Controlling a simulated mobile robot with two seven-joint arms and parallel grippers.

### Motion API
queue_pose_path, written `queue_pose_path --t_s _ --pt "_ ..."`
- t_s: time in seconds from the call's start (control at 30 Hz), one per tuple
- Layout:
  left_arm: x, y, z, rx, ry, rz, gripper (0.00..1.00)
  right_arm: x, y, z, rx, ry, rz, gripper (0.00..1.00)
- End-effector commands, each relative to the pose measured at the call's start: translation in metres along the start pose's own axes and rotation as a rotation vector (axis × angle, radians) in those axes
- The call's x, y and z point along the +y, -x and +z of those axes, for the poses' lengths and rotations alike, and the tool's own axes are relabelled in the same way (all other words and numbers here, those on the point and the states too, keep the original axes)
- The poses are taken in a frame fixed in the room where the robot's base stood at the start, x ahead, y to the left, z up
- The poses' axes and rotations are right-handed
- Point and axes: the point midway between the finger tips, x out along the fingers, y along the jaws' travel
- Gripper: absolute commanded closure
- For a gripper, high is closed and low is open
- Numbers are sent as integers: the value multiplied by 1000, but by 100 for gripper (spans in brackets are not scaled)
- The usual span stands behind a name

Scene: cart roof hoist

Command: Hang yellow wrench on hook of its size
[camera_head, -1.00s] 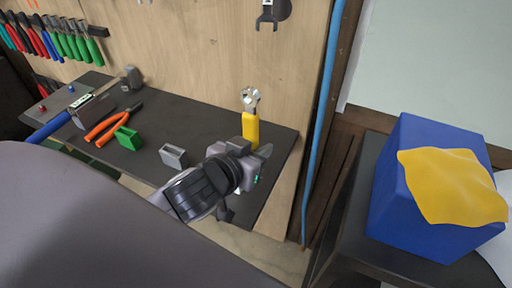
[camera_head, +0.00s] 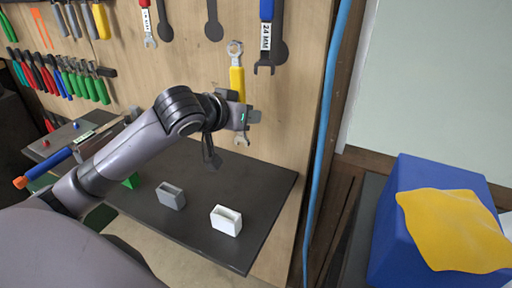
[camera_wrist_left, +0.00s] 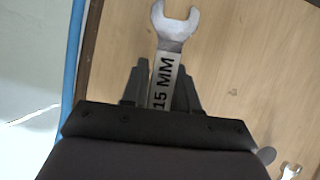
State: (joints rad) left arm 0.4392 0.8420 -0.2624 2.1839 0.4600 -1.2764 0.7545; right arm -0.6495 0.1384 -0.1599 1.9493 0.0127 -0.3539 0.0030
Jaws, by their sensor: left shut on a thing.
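My left gripper (camera_head: 246,116) is shut on the yellow wrench (camera_head: 238,82) and holds it upright in front of the wooden wall panel, above the bench. Its ring end points up and its open jaw points down, below the gripper. In the left wrist view, the wrench's metal shank (camera_wrist_left: 164,78) reads "15 MM" between the fingers. Dark wrench outlines are on the panel: a bare one (camera_head: 213,20) and one (camera_head: 281,48) partly behind the blue wrench (camera_head: 265,40) marked "24 MM". A red-handled wrench (camera_head: 149,25) hangs further left. I cannot make out the hooks. My right gripper is not in view.
The dark bench (camera_head: 255,190) holds a white holder (camera_head: 226,221), a grey holder (camera_head: 171,195) and a green one (camera_head: 131,180). Pliers (camera_head: 75,80) hang at left. A blue hose (camera_head: 322,130) runs down the panel's right edge. A blue box (camera_head: 400,220) with yellow cloth stands right.

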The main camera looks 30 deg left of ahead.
Motion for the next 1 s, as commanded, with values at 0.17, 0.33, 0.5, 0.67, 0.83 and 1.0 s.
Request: queue_pose_path --t_s 0.17,0.33,0.5,0.67,0.83,1.0 --pt "-24 17 -41 -10 33 -20 100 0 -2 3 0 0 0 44" --pt "-43 39 -75 -27 64 -31 100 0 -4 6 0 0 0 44" --pt "-59 67 -103 -44 90 -37 100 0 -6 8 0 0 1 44" --pt "-72 96 -125 -60 112 -39 100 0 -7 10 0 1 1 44" --pt "-82 124 -142 -75 128 -35 100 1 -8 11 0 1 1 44" --pt "-87 142 -151 -86 136 -31 100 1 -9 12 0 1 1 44"
